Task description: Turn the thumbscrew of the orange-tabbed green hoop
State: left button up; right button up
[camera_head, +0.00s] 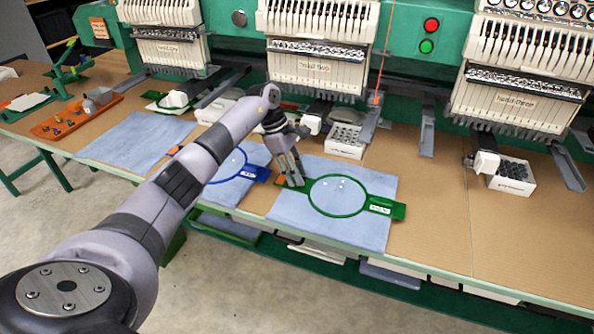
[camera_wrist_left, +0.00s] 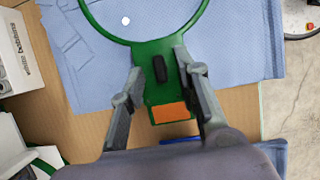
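The green hoop (camera_head: 309,197) lies flat on a blue cloth (camera_head: 300,232) on the table. It shows close up in the wrist view (camera_wrist_left: 150,48), with its orange tab (camera_wrist_left: 169,113) toward my palm. The thumbscrew is a dark upright knob (camera_wrist_left: 159,69) on the green bracket between ring and tab. My left gripper (camera_head: 293,183) points down at the bracket end of the hoop. In the wrist view its fingers (camera_wrist_left: 157,65) stand on both sides of the thumbscrew, open, with a visible gap to it. My right gripper is not in view.
A blue hoop (camera_head: 258,173) lies on the table to the left, partly behind my left arm. White boxes of small parts (camera_head: 345,150) (camera_head: 513,188) stand behind, under the embroidery heads. An orange tray (camera_head: 62,126) sits at far left.

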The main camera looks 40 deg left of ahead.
pick_arm(q)
grip_shut()
dwell(0.4)
